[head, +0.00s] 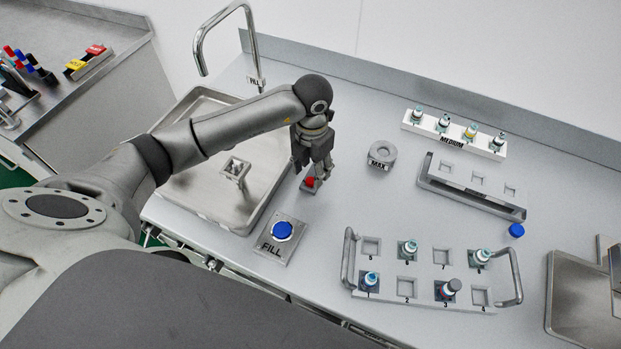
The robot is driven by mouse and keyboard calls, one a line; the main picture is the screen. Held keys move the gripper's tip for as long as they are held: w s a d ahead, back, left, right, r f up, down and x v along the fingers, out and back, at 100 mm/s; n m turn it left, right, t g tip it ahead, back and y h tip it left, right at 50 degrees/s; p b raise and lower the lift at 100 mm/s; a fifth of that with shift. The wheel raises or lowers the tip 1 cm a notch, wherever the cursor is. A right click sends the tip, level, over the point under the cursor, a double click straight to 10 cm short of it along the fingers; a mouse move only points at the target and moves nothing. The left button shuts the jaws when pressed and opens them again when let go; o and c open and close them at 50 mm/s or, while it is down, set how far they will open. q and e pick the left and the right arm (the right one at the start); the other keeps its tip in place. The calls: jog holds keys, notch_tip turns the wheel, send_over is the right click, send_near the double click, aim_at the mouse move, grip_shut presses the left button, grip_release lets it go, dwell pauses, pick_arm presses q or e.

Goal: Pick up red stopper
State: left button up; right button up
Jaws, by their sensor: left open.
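The red stopper (310,181) is a small red piece on the grey worktop, just right of the sink. My left gripper (314,172) points down right over it, with its fingers at or just above the stopper's top. The gripper is open. I cannot tell whether a finger touches the stopper. The fingers partly hide the stopper's upper side. My right gripper is not in the picture.
The sink (200,205) with its tap (222,40) lies left. The blue FILL button (282,230) is in front. A numbered rack (385,289) with several bottles, the MAX holder (381,155) and the MEDIUM rack (455,138) stand right.

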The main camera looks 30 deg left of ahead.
aim_at(310, 180)
pick_arm(q)
jog(key=shift+a+f+p, duration=0.15)
jog(key=shift+f+p, duration=0.2)
jog(key=shift+f, duration=0.7)
jog(key=shift+a+f+p, duration=0.1)
jog(key=shift+f+p, duration=0.25)
jog(key=shift+f, duration=0.7)
jog(key=shift+c, duration=0.4)
jog(key=c, duration=0.8)
